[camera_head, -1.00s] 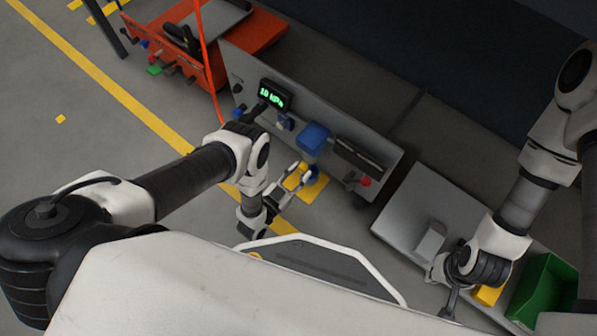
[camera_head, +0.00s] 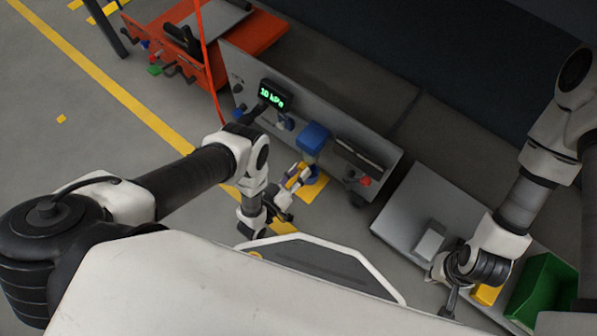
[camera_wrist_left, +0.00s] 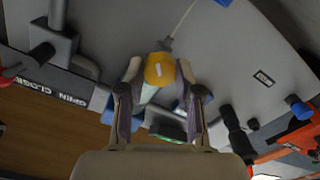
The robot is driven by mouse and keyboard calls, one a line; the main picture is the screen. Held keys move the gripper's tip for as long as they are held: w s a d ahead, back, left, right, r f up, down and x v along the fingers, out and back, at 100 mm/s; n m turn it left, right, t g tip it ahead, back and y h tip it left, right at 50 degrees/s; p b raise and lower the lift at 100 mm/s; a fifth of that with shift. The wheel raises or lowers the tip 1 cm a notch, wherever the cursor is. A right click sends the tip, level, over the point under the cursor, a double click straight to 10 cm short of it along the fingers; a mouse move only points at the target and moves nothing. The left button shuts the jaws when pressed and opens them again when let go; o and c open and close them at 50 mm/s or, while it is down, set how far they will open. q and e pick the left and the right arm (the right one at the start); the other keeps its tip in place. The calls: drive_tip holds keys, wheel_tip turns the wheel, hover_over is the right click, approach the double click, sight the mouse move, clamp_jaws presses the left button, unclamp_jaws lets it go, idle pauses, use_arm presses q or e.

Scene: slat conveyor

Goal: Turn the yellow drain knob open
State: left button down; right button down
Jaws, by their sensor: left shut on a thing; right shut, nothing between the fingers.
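The yellow drain knob (camera_wrist_left: 160,70) shows between the two fingertips of my left gripper in the left wrist view, with a pale mark on its face. My left gripper (camera_wrist_left: 160,78) is shut on it. In the head view my left gripper (camera_head: 298,177) is low at the front of the grey machine panel (camera_head: 335,130), below a blue box; its fingers largely hide the knob there. My right gripper (camera_head: 451,298) is shut and empty, hanging at the front edge of the grey table on the right.
A lit display (camera_head: 271,95) is on the panel, and a blue box (camera_head: 313,137) sticks out from it. A red knob (camera_head: 366,181) is to the right. The grey table (camera_head: 405,210) holds a grey block (camera_head: 430,240); a green bin (camera_head: 543,285) and a yellow object (camera_head: 487,295) are nearby.

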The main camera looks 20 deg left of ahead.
use_arm(q)
drive_tip(key=shift+w+r, duration=0.1)
drive_tip(key=shift+w, duration=0.05)
drive_tip(key=c, duration=0.8)
unclamp_jaws()
drive_tip(key=shift+o, duration=0.2)
